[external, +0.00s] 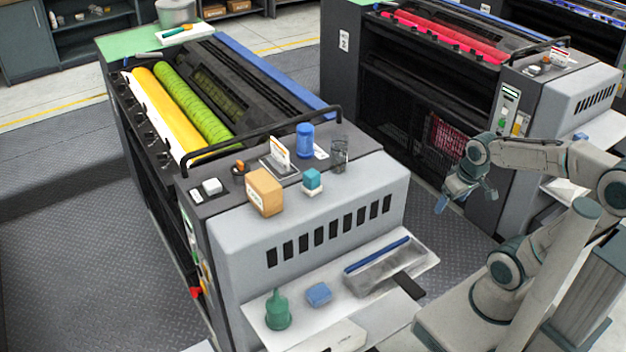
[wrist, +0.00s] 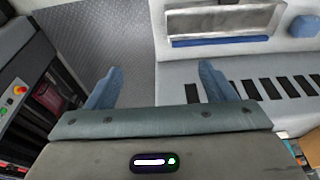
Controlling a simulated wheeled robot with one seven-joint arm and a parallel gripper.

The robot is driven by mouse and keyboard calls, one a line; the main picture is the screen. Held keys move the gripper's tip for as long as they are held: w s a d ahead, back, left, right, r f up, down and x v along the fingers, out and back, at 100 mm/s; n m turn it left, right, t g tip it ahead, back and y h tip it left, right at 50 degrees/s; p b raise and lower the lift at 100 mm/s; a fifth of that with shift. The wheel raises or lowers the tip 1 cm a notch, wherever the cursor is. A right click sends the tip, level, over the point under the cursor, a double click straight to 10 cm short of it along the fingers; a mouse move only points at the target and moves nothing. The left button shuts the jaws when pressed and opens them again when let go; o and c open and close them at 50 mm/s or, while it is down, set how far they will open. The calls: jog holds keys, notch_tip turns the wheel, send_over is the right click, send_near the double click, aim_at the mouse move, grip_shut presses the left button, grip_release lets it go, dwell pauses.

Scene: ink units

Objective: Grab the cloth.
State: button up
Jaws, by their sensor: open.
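The cloth (external: 319,294) is a small folded blue pad lying on the white shelf (external: 262,318) at the front of the near grey machine. In the wrist view a blue piece that looks like the cloth (wrist: 304,26) shows at the top right, beyond my fingers. My gripper (external: 466,198) is open and empty, in the air over the aisle to the right of the machine. It is well apart from the cloth. Its two blue fingers stand wide apart in the wrist view (wrist: 156,80).
A green bottle (external: 277,310) stands left of the cloth. A metal tray (external: 378,276) with a blue bar (external: 377,254) lies to its right. A cardboard box (external: 265,192), blue canister (external: 305,141) and mesh cup (external: 339,152) stand on the machine top. The aisle floor is clear.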

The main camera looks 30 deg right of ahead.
jog(key=shift+c, duration=0.7)
jog(key=n+g+b, duration=0.3)
jog(key=n+b, duration=1.5)
send_over(319, 291)
notch_tip(319, 291, down, 8)
jog(key=f, duration=0.1)
notch_tip(319, 291, down, 8)
jog(key=shift+s+d+r+b, duration=0.1)
jog(key=shift+d+r+b, duration=0.1)
jog(key=shift+b, duration=0.65)
jog(key=f+b, duration=0.1)
jog(key=f, duration=0.4)
jog(key=shift+a+f+b, duration=0.1)
jog(key=shift+a+b, duration=0.1)
jog(key=shift+b, duration=0.15)
jog(key=c, duration=1.1)
